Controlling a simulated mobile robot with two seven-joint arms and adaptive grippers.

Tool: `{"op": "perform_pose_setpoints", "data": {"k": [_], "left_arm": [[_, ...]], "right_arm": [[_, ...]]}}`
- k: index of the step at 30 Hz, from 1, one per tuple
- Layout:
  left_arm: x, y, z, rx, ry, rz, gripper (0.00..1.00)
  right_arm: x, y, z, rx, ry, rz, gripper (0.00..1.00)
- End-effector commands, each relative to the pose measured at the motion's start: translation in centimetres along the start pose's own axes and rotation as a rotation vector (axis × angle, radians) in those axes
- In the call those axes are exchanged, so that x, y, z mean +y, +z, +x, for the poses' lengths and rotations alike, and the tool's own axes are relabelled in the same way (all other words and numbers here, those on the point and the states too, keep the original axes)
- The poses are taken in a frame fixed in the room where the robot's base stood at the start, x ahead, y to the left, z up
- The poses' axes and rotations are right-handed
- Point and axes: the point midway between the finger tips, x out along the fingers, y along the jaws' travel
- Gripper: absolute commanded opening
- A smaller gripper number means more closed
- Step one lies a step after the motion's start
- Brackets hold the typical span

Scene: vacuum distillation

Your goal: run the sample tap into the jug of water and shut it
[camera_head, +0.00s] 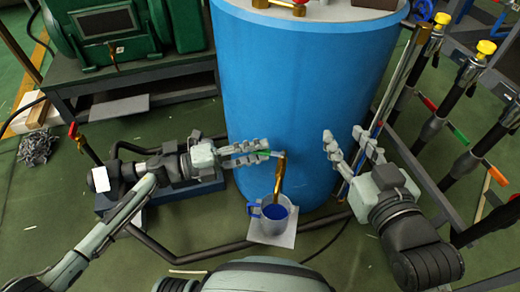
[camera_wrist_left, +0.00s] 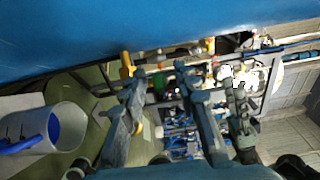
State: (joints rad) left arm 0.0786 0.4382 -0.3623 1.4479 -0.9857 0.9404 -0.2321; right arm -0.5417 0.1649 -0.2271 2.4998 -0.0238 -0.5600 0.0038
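The brass sample tap (camera_head: 281,175) juts from the front of the blue tank (camera_head: 300,95), its spout pointing down over the jug. Its green handle (camera_head: 263,154) points left. My left gripper (camera_head: 262,153) is at the handle. Its fingers are apart in the left wrist view (camera_wrist_left: 162,82); contact with the handle is unclear. My right gripper (camera_head: 346,136) is open and empty, right of the tap.
A green machine (camera_head: 110,30) stands on a bench at the back left. Dark posts with yellow caps (camera_head: 486,48) and a rack are at the right. A dark pipe (camera_head: 190,257) runs along the floor near the jug. Green floor is clear at the front left.

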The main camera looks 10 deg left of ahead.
Motion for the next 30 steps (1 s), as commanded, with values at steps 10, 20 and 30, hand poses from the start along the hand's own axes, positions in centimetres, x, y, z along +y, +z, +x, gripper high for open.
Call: {"op": "perform_pose_setpoints", "data": {"k": [10, 20, 30], "left_arm": [[0.1, 0.0, -7.2, 0.0, 0.005, 0.0, 0.3], [0.0, 0.0, -10.9, 0.001, 0.001, 0.002, 0.3], [0.0, 0.0, -11.1, 0.001, 0.001, 0.002, 0.3]], "right_arm": [[0.0, 0.0, 0.0, 0.001, 0.0, 0.0, 0.4], [0.0, 0.0, 0.0, 0.001, 0.0, 0.0, 0.4], [0.0, -0.1, 0.0, 0.001, 0.0, 0.0, 0.4]]}}
